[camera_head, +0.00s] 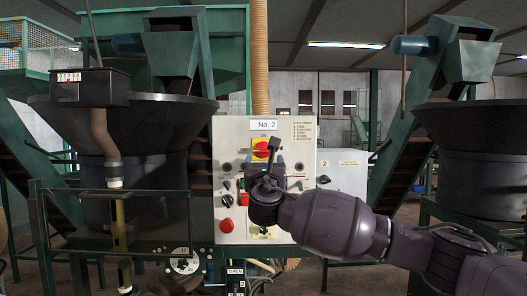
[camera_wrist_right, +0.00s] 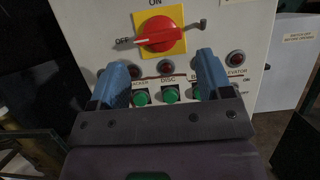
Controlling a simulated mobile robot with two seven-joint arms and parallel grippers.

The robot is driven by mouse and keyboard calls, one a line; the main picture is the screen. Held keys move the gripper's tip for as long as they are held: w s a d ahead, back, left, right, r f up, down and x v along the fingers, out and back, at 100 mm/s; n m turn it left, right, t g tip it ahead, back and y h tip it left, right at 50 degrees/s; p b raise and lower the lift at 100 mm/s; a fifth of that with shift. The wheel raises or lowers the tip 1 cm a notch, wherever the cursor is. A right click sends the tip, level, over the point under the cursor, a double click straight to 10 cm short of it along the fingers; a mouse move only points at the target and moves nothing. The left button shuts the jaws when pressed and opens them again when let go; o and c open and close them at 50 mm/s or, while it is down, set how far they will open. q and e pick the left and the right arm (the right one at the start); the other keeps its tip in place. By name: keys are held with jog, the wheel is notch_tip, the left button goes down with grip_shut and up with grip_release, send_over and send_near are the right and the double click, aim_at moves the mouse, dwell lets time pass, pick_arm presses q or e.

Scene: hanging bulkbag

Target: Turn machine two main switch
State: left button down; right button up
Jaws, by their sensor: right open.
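The No. 2 control panel (camera_head: 228,140) stands in the middle of the head view. Its red rotary main switch (camera_head: 261,150) sits on a yellow plate near the top, partly hidden by my right gripper. In the right wrist view the red switch (camera_wrist_right: 159,32) shows whole, its handle lying nearly sideways with the white-marked end toward OFF. My right gripper (camera_head: 273,160) is in front of the panel just below the switch. In the wrist view its two blue fingers (camera_wrist_right: 170,72) are apart and empty, below the switch and not around it. My left gripper is not in view.
Green buttons (camera_wrist_right: 171,95) and red lamps (camera_wrist_right: 165,66) lie behind the fingers. A red button (camera_head: 226,225) is lower left on the panel. A grey box (camera_head: 345,172) stands to the right. Large dark hoppers (camera_head: 140,125) flank the panel.

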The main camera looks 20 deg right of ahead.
aim_at(263, 152)
pick_arm(q)
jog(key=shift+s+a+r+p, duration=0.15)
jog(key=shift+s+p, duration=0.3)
jog(key=shift+p, duration=0.2)
pick_arm(e)
jog(key=shift+x, duration=2.75)
jog(key=c, duration=0.6)
jog(key=shift+a, duration=0.1)
jog(key=shift+c, duration=0.2)
